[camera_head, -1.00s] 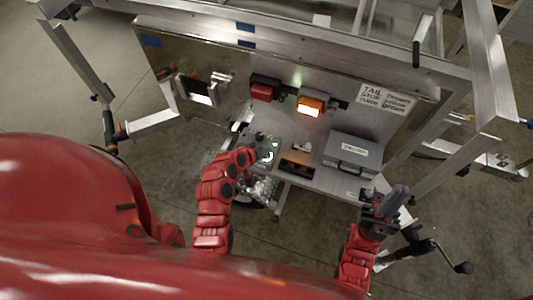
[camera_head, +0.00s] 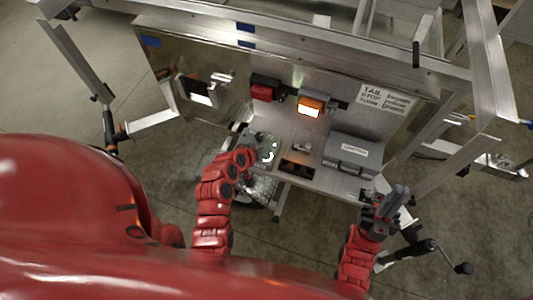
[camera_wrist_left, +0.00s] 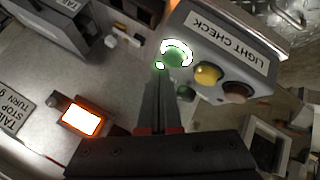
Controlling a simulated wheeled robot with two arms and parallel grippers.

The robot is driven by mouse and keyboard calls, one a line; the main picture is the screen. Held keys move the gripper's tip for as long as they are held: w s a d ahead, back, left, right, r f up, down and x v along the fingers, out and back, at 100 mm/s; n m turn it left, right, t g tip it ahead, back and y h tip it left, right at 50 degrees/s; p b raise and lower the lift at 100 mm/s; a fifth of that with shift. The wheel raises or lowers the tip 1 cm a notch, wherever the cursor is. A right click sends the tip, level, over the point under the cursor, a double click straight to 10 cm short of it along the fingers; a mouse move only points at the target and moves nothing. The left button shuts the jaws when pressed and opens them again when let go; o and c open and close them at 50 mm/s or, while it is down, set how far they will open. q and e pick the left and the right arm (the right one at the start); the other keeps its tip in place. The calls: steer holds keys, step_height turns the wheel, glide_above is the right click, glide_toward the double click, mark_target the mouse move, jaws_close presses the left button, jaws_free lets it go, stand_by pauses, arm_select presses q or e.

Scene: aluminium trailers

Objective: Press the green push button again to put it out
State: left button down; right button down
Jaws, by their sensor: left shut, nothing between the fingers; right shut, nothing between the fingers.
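The green push button (camera_wrist_left: 176,54) sits on the "LIGHT CHECK" box (camera_wrist_left: 205,35) in the left wrist view, with a bright lit ring around it. Its glow also shows in the head view (camera_head: 270,155). My left gripper (camera_wrist_left: 160,70) is shut and empty, its fingertips right beside the button's edge; I cannot tell whether they touch it. In the head view my left gripper (camera_head: 250,155) is at the box, partly hidden by its own wrist. My right gripper (camera_head: 393,198) is shut and empty, away at the bench's right end.
A yellow button (camera_wrist_left: 208,74) and a dark reddish one (camera_wrist_left: 236,92) sit beside the green one. An amber lamp (camera_head: 311,106) is lit; a red lamp (camera_head: 262,91) looks unlit. A grey case (camera_head: 350,152) stands right on the bench. A crank handle (camera_head: 462,267) sticks out front right.

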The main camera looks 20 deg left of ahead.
stand_by(0.6)
arm_select(q)
steer(key=shift+f+b, duration=0.45)
steer(key=shift+b, duration=0.1)
steer(key=shift+f, duration=0.25)
steer(key=shift+r, duration=0.15)
stand_by(0.4)
steer(key=shift+r, duration=0.6)
steer(key=shift+r, duration=0.1)
step_height(320, 180, up, 6)
steer(key=p, duration=0.2)
steer(key=shift+p, duration=0.35)
